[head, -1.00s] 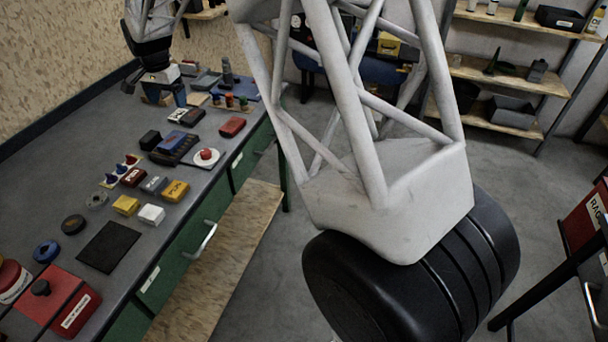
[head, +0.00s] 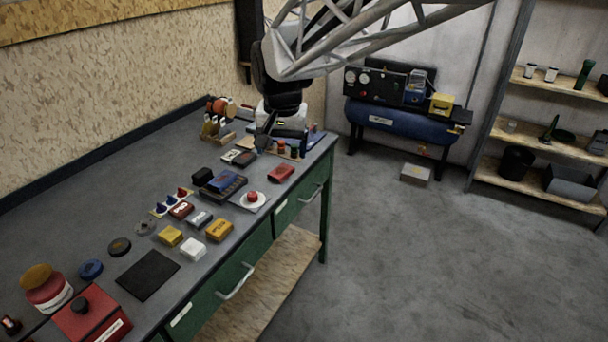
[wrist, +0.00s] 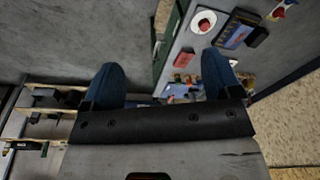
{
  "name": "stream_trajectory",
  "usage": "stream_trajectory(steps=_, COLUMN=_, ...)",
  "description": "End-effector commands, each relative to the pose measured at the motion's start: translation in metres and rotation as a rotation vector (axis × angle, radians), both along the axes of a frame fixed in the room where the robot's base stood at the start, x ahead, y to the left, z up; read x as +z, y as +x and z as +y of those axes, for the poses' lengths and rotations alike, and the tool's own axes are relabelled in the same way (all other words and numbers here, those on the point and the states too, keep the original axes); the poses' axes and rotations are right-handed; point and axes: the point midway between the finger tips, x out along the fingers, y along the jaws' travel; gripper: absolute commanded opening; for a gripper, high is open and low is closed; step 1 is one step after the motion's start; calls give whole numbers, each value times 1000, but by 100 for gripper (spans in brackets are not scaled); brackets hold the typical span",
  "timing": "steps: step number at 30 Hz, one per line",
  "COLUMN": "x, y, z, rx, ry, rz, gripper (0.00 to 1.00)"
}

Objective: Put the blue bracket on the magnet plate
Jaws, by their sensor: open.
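My gripper (head: 268,140) is over the far end of the workbench, beside a row of small colored items. In the wrist view my gripper (wrist: 160,85) has its two blue fingers spread wide, with nothing held between them. Blue also shows at the bench's far end, partly hidden by my gripper and other items. I cannot tell for sure which blue piece is the bracket. A black square plate (head: 148,275) lies flat and bare near the front; I cannot confirm it is the magnet plate.
A red box (head: 88,313) and jar (head: 47,289) stand near. The bench's back left is clear.

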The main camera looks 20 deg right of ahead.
Motion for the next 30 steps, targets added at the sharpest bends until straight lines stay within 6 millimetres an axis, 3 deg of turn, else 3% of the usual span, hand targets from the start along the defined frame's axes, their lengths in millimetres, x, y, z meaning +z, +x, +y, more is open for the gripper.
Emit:
stream_trajectory(steps=9, x=2, y=-88, z=-27, rx=109, ry=-20, rz=-36, gripper=84)
stream_trajectory(steps=21, x=-17, y=-194, z=-51, rx=247, ry=-55, rz=-78, gripper=84)
stream_trajectory(steps=30, x=-35, y=-244, z=-59, rx=319, ry=-77, rz=-99, gripper=84)
